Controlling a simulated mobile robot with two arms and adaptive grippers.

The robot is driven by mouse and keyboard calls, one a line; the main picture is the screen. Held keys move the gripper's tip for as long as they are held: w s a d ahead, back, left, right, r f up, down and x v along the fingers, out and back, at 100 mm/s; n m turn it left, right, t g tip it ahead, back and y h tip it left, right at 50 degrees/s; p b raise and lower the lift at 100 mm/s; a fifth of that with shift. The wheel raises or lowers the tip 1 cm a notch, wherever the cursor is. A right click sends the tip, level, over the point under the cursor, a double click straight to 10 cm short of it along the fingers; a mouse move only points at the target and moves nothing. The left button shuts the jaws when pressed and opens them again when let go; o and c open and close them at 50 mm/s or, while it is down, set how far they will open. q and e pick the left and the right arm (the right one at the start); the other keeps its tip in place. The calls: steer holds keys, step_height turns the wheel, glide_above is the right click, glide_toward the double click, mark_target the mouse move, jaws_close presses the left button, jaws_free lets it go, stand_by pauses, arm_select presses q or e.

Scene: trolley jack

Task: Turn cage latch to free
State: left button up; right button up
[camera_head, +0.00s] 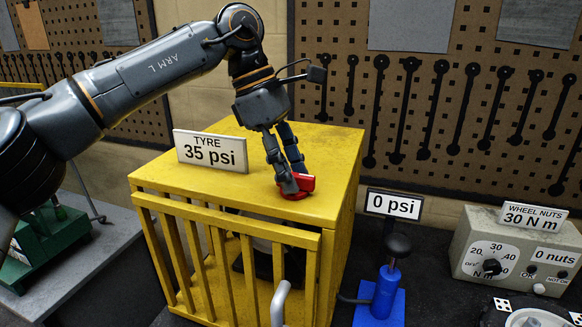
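The yellow cage (330,205) stands in the middle, with a barred front door (230,229) that looks closed or nearly so. The red cage latch (305,184) sits on its top near the front right corner. My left gripper (290,180) reaches down to it from above, one finger in front of the red handle and one behind. The fingers look closed on the handle, which they partly hide. My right gripper is not in view.
A "TYRE 35 psi" sign (210,151) stands on the cage top. A grey handle (279,302) shows at the cage front. Right of the cage are a blue pump (386,293) under a "0 psi" sign (393,205) and a wheel-nut control box (513,254).

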arm_select(q)
steer(key=shift+c, duration=0.8)
jaws_close()
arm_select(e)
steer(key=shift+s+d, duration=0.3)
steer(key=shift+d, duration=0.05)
